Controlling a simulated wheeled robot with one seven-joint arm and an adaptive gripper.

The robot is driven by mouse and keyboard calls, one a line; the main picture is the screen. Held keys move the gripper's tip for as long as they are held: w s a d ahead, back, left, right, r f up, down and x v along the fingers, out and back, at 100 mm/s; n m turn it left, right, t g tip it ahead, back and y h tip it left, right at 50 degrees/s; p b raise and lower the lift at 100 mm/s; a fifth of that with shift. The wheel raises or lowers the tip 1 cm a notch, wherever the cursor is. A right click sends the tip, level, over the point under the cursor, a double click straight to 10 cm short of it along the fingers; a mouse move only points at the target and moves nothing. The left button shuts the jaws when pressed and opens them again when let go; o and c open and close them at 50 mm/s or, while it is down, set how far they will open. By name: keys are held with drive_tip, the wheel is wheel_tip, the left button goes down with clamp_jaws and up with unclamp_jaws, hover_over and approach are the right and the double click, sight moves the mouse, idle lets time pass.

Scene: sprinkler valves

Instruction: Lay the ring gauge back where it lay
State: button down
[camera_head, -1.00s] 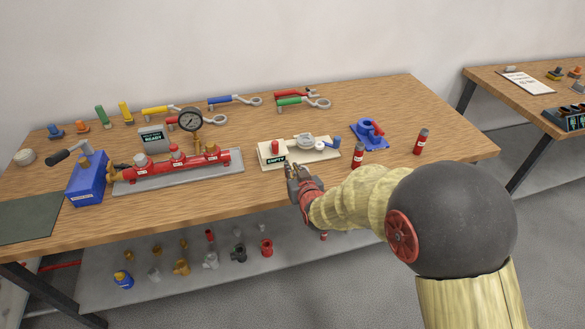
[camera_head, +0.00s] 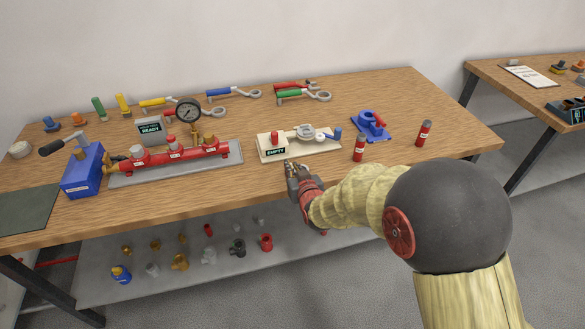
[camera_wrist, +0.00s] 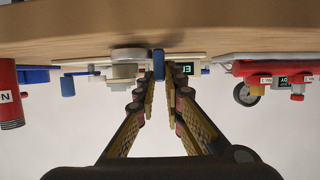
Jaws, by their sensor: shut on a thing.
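My gripper (camera_head: 290,166) is over the front part of the workbench, just in front of the cream tray. In the wrist view its fingers (camera_wrist: 158,88) are closed on a small blue piece, which I take for part of the ring gauge (camera_wrist: 158,64). A pale round disc (camera_wrist: 128,54) shows beside it; I cannot tell whether the two are joined. The held thing is mostly hidden in the head view. The cream tray (camera_head: 268,156) has an EMPTY sign, a red peg (camera_head: 274,138), a grey ring piece and a blue peg (camera_head: 337,134).
The red manifold (camera_head: 175,157) with a dial stands left of my gripper. Two red cylinders (camera_head: 359,149) (camera_head: 423,133) and a blue flanged fitting (camera_head: 371,126) stand to the right. Several ring-ended tools (camera_head: 232,93) lie at the back.

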drive_tip(key=shift+f, duration=0.3)
drive_tip(key=c, duration=1.8)
unclamp_jaws()
